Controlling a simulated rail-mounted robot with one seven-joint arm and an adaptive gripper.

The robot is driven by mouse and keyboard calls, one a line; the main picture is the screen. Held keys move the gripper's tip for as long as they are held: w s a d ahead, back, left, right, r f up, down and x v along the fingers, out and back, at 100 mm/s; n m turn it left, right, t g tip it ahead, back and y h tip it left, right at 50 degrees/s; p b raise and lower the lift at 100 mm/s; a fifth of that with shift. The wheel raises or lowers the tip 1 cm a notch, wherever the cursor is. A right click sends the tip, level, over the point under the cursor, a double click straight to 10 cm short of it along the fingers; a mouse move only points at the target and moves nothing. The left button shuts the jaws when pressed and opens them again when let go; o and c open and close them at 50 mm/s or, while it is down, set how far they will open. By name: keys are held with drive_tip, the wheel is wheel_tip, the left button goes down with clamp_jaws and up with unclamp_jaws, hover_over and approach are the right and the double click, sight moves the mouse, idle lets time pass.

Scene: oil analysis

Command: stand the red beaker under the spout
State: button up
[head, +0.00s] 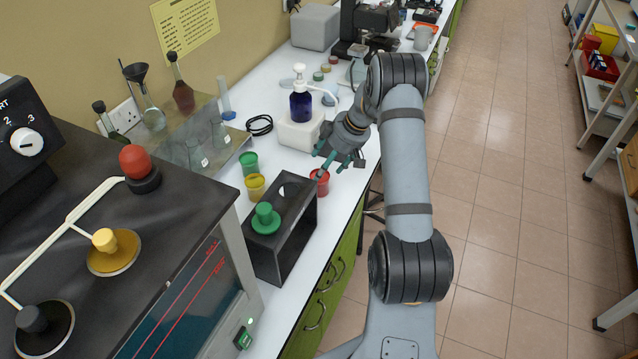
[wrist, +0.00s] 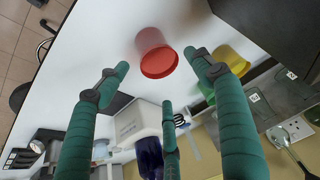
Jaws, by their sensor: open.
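The red beaker (head: 320,182) stands upright on the white bench, near its right edge and beside the dark box. In the wrist view the red beaker (wrist: 157,55) lies between and beyond my fingertips, with no clear contact. My gripper (head: 336,163) is open and empty, its green fingers pointing toward the beaker. A dark blue pump bottle (head: 300,106) stands on a white block (head: 300,132) behind the gripper. My fingers partly cover the beaker in the head view.
A green beaker (head: 249,164) and a yellow beaker (head: 256,187) stand left of the dark box (head: 283,258), which has a green knob (head: 265,218) on top. Glass flasks stand on a metal rack (head: 178,138). A black cable (head: 260,125) lies left of the white block.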

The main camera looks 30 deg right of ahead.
sight(323, 183)
drive_tip(key=shift+s+p+x, duration=0.2)
drive_tip(key=shift+p+x, duration=0.6)
drive_tip(key=shift+x, duration=0.55)
drive_tip(key=shift+s+p+x, duration=0.15)
drive_tip(key=shift+p+x, duration=0.6)
drive_tip(key=shift+x, duration=0.55)
drive_tip(key=shift+f, duration=0.15)
drive_tip(key=shift+c, duration=1)
drive_tip(key=c, duration=1)
